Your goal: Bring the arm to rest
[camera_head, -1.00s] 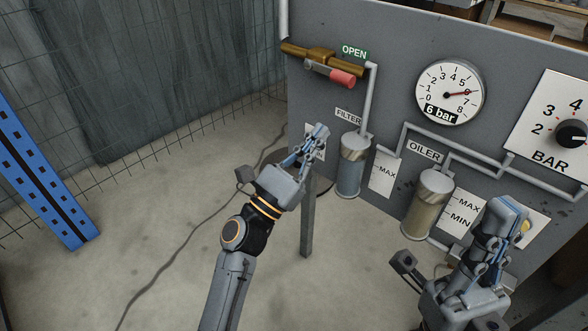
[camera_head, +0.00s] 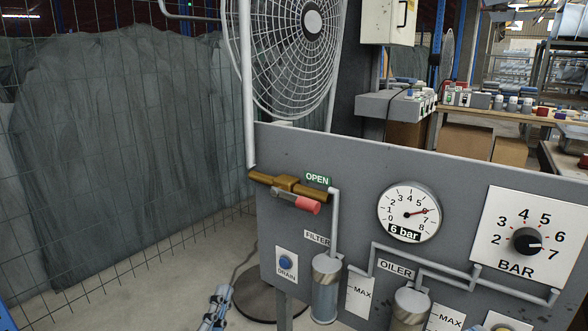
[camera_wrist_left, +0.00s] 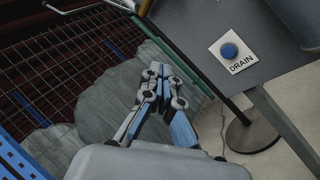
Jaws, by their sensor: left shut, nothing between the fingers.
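My left gripper (camera_head: 217,305) shows at the bottom edge of the head view, left of the grey panel (camera_head: 360,190). Only its finger part is in the picture. In the left wrist view its fingers (camera_wrist_left: 163,75) are together with nothing between them. They are apart from the panel and from the blue DRAIN button (camera_wrist_left: 229,51), which is up and to the right there. The DRAIN button also shows in the head view (camera_head: 286,263), to the right of and above the gripper. My right gripper is out of view.
The panel carries a valve with a red handle (camera_head: 307,205), a pressure gauge (camera_head: 409,212), a BAR knob (camera_head: 526,241), the filter bowl (camera_head: 325,287) and the oiler bowl (camera_head: 408,307). A wire fence (camera_head: 110,160) stands at the left. A fan (camera_head: 295,50) stands behind the panel.

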